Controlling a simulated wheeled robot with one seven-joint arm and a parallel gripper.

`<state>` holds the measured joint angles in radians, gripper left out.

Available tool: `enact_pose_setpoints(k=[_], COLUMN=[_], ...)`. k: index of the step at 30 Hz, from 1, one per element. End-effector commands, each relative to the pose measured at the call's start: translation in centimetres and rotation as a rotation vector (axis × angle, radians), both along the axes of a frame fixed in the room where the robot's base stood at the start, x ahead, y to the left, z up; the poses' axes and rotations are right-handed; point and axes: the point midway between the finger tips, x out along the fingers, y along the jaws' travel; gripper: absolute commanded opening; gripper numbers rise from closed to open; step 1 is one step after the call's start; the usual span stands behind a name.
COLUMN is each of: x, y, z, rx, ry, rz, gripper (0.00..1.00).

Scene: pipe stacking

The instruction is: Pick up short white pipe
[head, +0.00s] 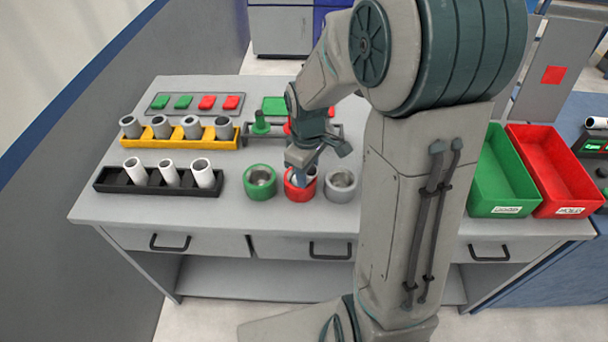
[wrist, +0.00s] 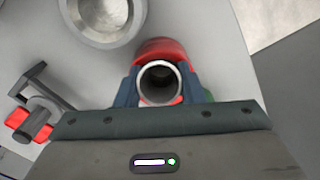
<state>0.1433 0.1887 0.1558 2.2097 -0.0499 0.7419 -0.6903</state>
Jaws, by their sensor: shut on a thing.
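A short white pipe (wrist: 146,72) stands upright between my gripper's fingers, with its round open end facing the wrist camera. My gripper (wrist: 160,88) is shut on it, one finger at each side. The red ring holder (wrist: 160,48) is around or below the pipe; I cannot tell how deep the pipe sits in it. In the head view, my gripper (head: 304,174) is right over the red ring holder (head: 299,193), and mostly hides the pipe. Three white pipes (head: 169,174) stand tilted in a black rack (head: 150,186) at the left.
A green ring holder (head: 260,183) and a grey ring holder (head: 340,185) flank the red one closely. Several grey pipes (head: 191,128) stand in a yellow rack (head: 200,143). A green bin (head: 500,175) and a red bin (head: 555,170) are at the right. The table's front left is clear.

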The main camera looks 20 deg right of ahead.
Motion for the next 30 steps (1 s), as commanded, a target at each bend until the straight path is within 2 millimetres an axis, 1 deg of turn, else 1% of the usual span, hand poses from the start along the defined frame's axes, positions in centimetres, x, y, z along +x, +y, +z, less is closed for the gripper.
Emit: enact_pose_setpoints(k=[5, 8, 11, 16, 20, 24, 30], x=[0.0, 0.1, 0.1, -0.1, -2.1, -4.3, -7.0], y=[0.0, 0.0, 0.0, -0.1, -1.7, -3.5, -5.7], z=[0.1, 0.6, 1.6, 4.6, 5.7, 7.4, 9.5], rx=[0.0, 0.0, 0.0, -0.001, 0.0, -0.002, -0.001], ry=[-0.001, -0.003, -0.004, -0.005, -0.003, -0.006, -0.004], rz=[0.0, 0.0, 0.0, -0.001, -0.005, -0.005, -0.003], gripper=[0.1, 0.1, 0.1, 0.1, 0.1, 0.1, 0.1])
